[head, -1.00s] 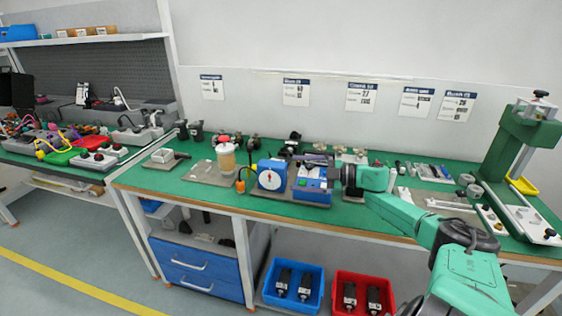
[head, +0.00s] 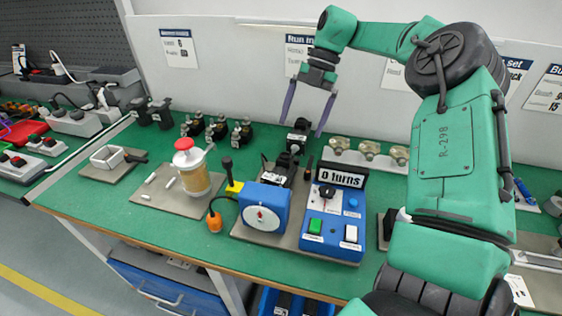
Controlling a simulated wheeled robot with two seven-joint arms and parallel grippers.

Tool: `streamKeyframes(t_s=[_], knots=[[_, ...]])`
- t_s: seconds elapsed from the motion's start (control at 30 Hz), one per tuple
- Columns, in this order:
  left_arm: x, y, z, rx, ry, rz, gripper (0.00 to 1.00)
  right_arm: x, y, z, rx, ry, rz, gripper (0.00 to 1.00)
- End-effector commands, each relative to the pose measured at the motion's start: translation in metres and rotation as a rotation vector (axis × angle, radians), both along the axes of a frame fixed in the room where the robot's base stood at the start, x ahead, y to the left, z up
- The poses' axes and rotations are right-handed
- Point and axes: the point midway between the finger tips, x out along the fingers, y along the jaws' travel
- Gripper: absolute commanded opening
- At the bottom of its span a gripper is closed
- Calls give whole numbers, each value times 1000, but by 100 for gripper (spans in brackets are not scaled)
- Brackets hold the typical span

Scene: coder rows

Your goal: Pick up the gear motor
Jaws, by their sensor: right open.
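A black motor-like unit with a small white label (head: 297,138), which looks like the gear motor, stands behind the run-in station. Another dark part with a pale label (head: 283,170) lies just in front of it, behind the blue dial box (head: 264,208). My right gripper (head: 302,125) points down with its two purple fingers spread wide, above and around the top of the black unit as seen from here. It is open and empty; I cannot tell how far above the unit the fingertips are. My left gripper is not in view.
A blue control box (head: 333,226) with a "0 turns" display (head: 341,177) stands beside the dial box. A jar with a red lid (head: 191,170) and several small dark motors (head: 217,128) stand to the left. Brass-coloured parts (head: 369,150) sit to the right.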

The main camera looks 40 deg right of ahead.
Motion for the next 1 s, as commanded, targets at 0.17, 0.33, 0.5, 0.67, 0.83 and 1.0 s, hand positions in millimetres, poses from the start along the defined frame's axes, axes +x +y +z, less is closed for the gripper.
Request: streamKeyframes(t_s=[0.17,0.33,0.5,0.67,0.83,1.0], knots=[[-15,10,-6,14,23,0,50,-2,18,-38,5,3,3,100],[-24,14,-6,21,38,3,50,-3,34,-71,4,0,0,100],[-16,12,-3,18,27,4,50,-3,45,-90,3,0,1,100],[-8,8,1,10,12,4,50,-2,60,-117,3,-1,0,100],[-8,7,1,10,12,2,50,-1,64,-125,2,-6,-1,100],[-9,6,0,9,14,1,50,-1,64,-125,2,-6,-1,73]])
